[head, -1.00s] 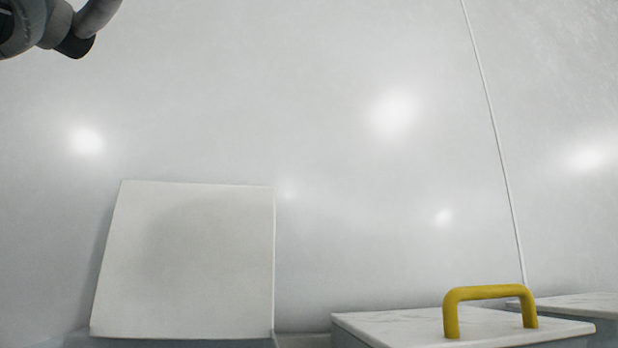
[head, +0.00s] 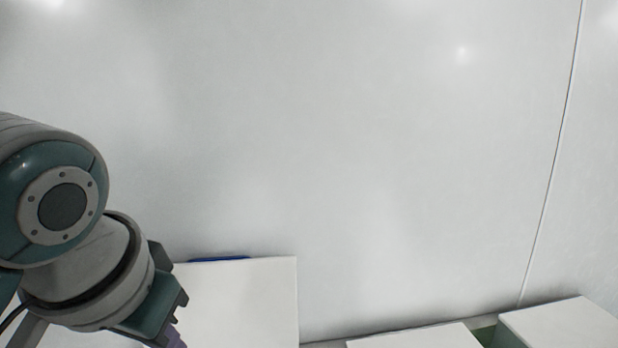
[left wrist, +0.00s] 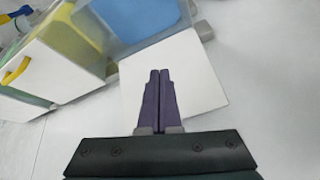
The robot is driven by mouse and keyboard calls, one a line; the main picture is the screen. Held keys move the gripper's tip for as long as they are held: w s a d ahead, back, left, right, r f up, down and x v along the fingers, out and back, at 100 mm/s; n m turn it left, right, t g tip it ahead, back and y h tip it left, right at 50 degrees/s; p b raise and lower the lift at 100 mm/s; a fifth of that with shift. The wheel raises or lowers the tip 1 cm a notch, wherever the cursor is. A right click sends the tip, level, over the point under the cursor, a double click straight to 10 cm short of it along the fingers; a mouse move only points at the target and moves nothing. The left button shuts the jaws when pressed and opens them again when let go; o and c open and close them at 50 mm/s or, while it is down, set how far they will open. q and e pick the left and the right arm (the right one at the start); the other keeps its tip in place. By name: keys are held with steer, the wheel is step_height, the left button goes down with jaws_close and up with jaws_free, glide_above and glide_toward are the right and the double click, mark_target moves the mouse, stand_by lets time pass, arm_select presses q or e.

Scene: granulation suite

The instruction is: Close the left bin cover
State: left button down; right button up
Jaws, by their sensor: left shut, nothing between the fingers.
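The left bin cover is a white square panel (head: 245,305), standing raised against the wall at the lower left of the head view. Its lower part is out of frame. My left gripper (head: 176,338) is at the panel's left side in that view, and its fingertips are cut off by the bottom edge. In the left wrist view the purple fingers of my left gripper (left wrist: 160,73) are shut and empty, with the white panel (left wrist: 203,82) behind them. I cannot tell whether they touch it. My right gripper is not in view.
A blue strip (head: 219,259) shows behind the panel's top edge. White flat tops (head: 415,338) and (head: 562,325) lie at the lower right. The left wrist view shows a white box front (left wrist: 62,60) with a yellow handle (left wrist: 15,71) and a blue surface (left wrist: 148,18).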

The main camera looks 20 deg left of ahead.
arm_select(q)
steer(key=w+a+r+n, duration=0.2)
steer(key=w+r+n, duration=0.2)
steer(key=w+r, duration=0.5)
steer(key=b, duration=0.3)
glide_above(211, 262)
steer(key=s+d, duration=0.1)
steer(key=s, duration=0.1)
step_height(211, 262, down, 3)
steer(key=shift+w+a+f+y+p, duration=0.25)
steer(key=shift+w+f+p, duration=0.25)
steer(key=shift+f+p, duration=0.15)
steer(key=shift+w+a+f+y+p, duration=0.15)
steer(key=shift+w+a+f+p, duration=0.1)
steer(key=shift+w+f+p, duration=0.3)
steer(key=shift+w+a+f, duration=0.15)
steer(key=shift+w+f, duration=0.05)
steer(key=shift+f, duration=0.4)
steer(key=shift+f+t, duration=0.15)
steer(key=shift+t, duration=0.15)
